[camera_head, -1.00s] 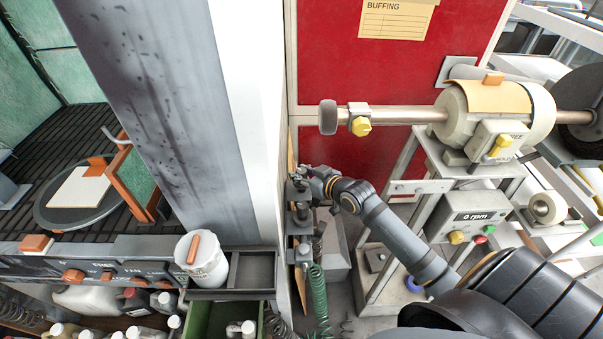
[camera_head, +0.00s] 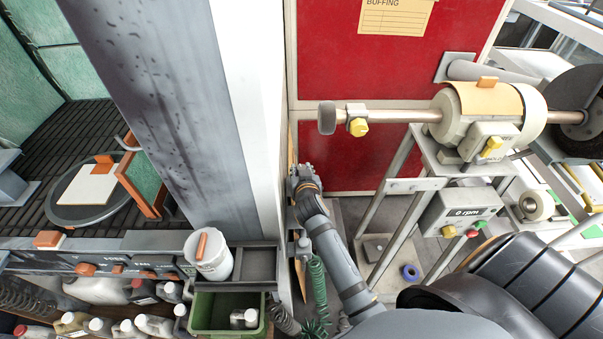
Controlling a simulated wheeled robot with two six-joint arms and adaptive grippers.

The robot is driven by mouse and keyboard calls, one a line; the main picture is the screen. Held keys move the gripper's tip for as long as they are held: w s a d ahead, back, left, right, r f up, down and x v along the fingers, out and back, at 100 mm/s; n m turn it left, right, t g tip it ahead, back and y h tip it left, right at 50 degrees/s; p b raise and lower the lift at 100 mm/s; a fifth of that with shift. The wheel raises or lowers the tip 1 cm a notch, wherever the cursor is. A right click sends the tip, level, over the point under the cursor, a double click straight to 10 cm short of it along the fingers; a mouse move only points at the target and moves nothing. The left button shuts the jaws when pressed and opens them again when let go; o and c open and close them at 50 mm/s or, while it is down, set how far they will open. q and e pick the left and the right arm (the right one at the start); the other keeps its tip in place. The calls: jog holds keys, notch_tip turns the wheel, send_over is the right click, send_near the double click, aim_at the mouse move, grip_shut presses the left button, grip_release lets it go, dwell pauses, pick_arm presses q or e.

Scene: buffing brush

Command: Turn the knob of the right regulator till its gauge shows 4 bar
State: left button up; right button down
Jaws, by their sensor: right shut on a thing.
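My right gripper (camera_head: 299,174) is at the narrow edge-on wall board beside the white post. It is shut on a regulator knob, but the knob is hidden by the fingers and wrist. Below it, a grey metal fitting (camera_head: 303,245) of the regulator set shows beside my forearm. The regulators are seen nearly edge-on and partly covered by my arm, so I cannot tell left from right there. No gauge face or needle is readable. My left gripper is not in view.
A green coiled hose (camera_head: 318,285) hangs close to my forearm. A buffing machine (camera_head: 482,115) on a stand is to the right, its control box (camera_head: 462,212) reading 0 rpm. A white tub (camera_head: 208,255) stands on a tray at the left.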

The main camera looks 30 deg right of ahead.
jog(key=shift+m+h+b, duration=0.4)
jog(key=shift+h+b, duration=0.05)
jog(key=shift+h, duration=0.05)
jog(key=c, duration=1)
grip_release()
